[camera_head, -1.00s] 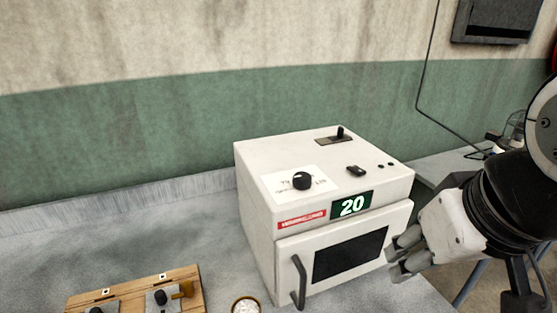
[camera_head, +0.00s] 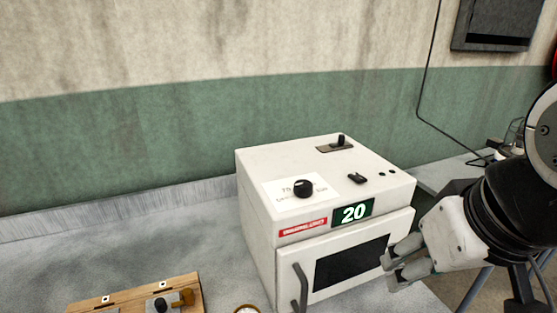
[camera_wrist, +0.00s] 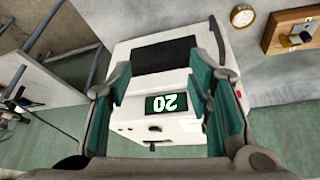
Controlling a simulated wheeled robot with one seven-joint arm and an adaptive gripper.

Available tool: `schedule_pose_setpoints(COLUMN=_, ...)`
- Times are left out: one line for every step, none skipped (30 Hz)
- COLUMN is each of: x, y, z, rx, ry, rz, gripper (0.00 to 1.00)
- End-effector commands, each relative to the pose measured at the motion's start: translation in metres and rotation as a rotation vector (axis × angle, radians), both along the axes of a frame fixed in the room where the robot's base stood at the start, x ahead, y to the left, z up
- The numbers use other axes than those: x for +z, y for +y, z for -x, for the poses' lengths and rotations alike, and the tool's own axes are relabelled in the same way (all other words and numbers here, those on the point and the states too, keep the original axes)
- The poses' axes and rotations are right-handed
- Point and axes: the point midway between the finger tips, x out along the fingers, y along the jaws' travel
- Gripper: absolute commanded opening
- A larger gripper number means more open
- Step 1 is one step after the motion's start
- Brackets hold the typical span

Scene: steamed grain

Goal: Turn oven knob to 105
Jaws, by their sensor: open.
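The white oven (camera_head: 258,235) stands on the grey counter with its door shut. Its round black knob (camera_head: 303,188) sits on a white dial label on the top face. The green display (camera_head: 352,211) on the front reads 20. My gripper (camera_head: 390,270) is at the right, in front of the oven door and lower than the knob. In the wrist view my gripper (camera_wrist: 160,85) is open and empty, its green-padded fingers spread with the upside-down display (camera_wrist: 166,103) between them. The knob cannot be made out clearly in the wrist view.
A lever switch (camera_head: 340,141) and a small black switch (camera_head: 356,178) are also on the oven top. The door handle (camera_head: 300,287) sticks out at the front left.

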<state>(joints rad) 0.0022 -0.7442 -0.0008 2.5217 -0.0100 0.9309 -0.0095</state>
Motion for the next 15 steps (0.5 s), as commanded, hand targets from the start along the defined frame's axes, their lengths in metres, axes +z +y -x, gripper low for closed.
schedule_pose_setpoints(x=0.005, y=0.001, z=-0.003, rx=0.016, ry=0.004, rz=0.008, gripper=0.51)
schedule_pose_setpoints(x=0.008, y=0.001, z=-0.005, rx=0.032, ry=0.011, rz=0.016, gripper=0.51)
schedule_pose_setpoints(x=0.015, y=0.003, z=-0.009, rx=0.063, ry=0.021, rz=0.030, gripper=0.51)
schedule_pose_setpoints(x=0.021, y=0.004, z=-0.013, rx=0.094, ry=0.031, rz=0.045, gripper=0.51)
schedule_pose_setpoints(x=0.028, y=0.006, z=-0.018, rx=0.129, ry=0.042, rz=0.060, gripper=0.51)
schedule_pose_setpoints(x=0.039, y=0.008, z=-0.026, rx=0.185, ry=0.060, rz=0.084, gripper=0.51)
schedule_pose_setpoints(x=0.047, y=0.011, z=-0.033, rx=0.232, ry=0.073, rz=0.104, gripper=0.51)
schedule_pose_setpoints(x=0.055, y=0.014, z=-0.040, rx=0.281, ry=0.089, rz=0.124, gripper=0.51)
schedule_pose_setpoints(x=0.065, y=0.017, z=-0.050, rx=0.350, ry=0.110, rz=0.149, gripper=0.51)
schedule_pose_setpoints(x=0.073, y=0.020, z=-0.058, rx=0.401, ry=0.123, rz=0.167, gripper=0.51)
schedule_pose_setpoints(x=0.080, y=0.024, z=-0.065, rx=0.454, ry=0.138, rz=0.184, gripper=0.51)
schedule_pose_setpoints(x=0.087, y=0.029, z=-0.075, rx=0.524, ry=0.158, rz=0.206, gripper=0.51)
schedule_pose_setpoints(x=0.093, y=0.032, z=-0.083, rx=0.576, ry=0.171, rz=0.221, gripper=0.51)
schedule_pose_setpoints(x=0.099, y=0.036, z=-0.091, rx=0.629, ry=0.186, rz=0.235, gripper=0.51)
schedule_pose_setpoints(x=0.106, y=0.041, z=-0.101, rx=0.700, ry=0.203, rz=0.253, gripper=0.51)
